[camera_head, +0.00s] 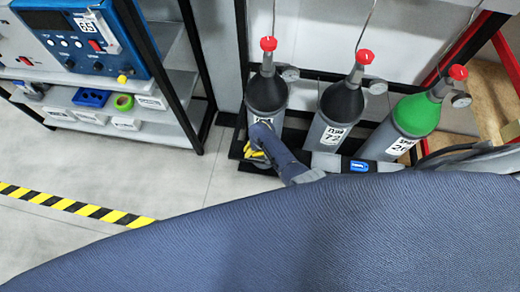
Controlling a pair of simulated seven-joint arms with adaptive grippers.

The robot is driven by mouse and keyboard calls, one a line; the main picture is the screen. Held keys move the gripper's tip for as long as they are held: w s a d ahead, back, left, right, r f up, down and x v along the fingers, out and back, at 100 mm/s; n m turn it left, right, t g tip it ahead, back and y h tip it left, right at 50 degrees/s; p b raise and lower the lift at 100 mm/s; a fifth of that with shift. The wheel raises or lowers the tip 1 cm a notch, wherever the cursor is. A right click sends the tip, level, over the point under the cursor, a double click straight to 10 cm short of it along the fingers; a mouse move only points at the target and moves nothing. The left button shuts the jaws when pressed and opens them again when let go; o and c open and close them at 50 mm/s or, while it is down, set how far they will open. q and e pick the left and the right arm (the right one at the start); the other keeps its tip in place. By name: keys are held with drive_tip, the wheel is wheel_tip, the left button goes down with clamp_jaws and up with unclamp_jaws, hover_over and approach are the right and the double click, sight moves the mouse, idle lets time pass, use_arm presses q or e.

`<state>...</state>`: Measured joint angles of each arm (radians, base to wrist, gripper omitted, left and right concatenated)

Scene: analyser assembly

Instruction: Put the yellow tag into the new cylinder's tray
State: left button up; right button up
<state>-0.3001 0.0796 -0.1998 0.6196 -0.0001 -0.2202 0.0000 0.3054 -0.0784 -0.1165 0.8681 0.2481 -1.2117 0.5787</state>
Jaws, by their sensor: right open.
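Three gas cylinders stand in a rack: a grey one with a black top on the left (267,93), a similar one in the middle (341,103), and one with a green top on the right (416,115). A black tray (238,147) shows at the foot of the left cylinder. My right gripper (258,146) is low in front of the left cylinder, over this tray, with its jaws open. A yellow piece, seemingly the tag (250,153), shows at the fingertips and is partly hidden. I cannot tell if it rests in the tray or touches a finger. My left gripper is out of view.
My own blue-covered arm fills the lower right and hides the floor there. A shelf (185,133) with a blue device (85,40), small boxes and green tape (123,102) stands at the left. Black-and-yellow floor tape (75,206) crosses clear floor.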

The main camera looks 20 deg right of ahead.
sight(261, 153)
drive_tip(key=shift+r, duration=0.15)
drive_tip(key=shift+s+r, duration=0.2)
drive_tip(key=shift+r, duration=1)
drive_tip(key=shift+s+r, duration=0.15)
drive_tip(key=shift+r, duration=1.1)
drive_tip(key=shift+s+r, duration=0.2)
drive_tip(key=shift+r, duration=1)
